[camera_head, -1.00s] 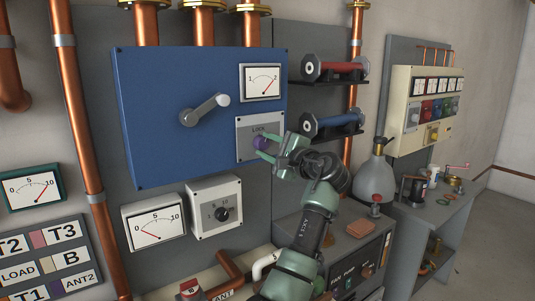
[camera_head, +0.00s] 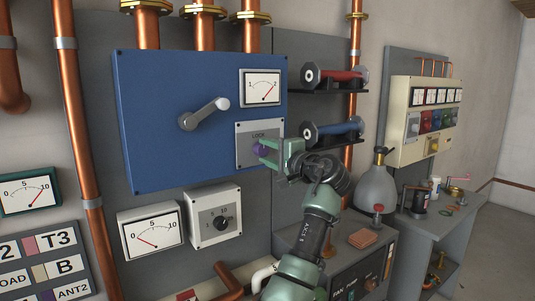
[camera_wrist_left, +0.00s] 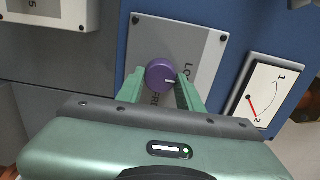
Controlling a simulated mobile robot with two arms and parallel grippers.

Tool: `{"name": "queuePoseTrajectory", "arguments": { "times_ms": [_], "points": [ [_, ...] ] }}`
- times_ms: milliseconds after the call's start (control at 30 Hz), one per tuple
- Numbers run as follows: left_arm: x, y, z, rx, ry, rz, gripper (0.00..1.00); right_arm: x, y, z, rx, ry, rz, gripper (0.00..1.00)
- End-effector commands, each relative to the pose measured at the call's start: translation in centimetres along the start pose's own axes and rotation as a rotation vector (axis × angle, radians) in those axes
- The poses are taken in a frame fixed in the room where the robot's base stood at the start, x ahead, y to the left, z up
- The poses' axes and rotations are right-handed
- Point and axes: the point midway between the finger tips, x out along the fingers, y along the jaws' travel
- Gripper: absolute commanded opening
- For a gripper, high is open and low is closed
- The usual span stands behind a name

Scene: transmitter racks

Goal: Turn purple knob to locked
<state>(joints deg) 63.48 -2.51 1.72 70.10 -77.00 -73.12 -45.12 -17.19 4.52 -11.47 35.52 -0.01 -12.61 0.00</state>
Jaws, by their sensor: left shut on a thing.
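The purple knob (camera_head: 258,150) sits on a light grey plate (camera_head: 245,132) at the lower right of the blue panel. The plate carries the word LOCK above the knob in the head view. My left gripper (camera_head: 265,152) is at the knob, with its green fingers on either side of it and shut on it. The lettering there is partly hidden. My right gripper is not in view.
The blue panel (camera_head: 160,140) has a grey lever (camera_head: 205,112) and a gauge (camera_head: 263,88). Red and blue cylinders (camera_head: 335,130) stick out to the right. A grey flask (camera_head: 375,185) stands on the cabinet beyond my arm.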

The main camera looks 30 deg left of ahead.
Motion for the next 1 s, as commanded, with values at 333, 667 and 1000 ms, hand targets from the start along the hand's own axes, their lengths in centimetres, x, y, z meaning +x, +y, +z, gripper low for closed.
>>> {"name": "queuePoseTrajectory", "arguments": {
  "times_ms": [333,667,1000],
  "points": [
    [0.0,0.2,0.0,-0.001,-0.001,0.004,0.58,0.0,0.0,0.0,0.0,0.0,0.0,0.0],
    [-0.1,0.1,0.0,0.0,0.0,0.001,0.58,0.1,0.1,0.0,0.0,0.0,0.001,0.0],
    [-5.1,0.4,-0.1,-0.002,0.003,0.002,0.58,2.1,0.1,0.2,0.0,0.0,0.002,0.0]
  ]
}}
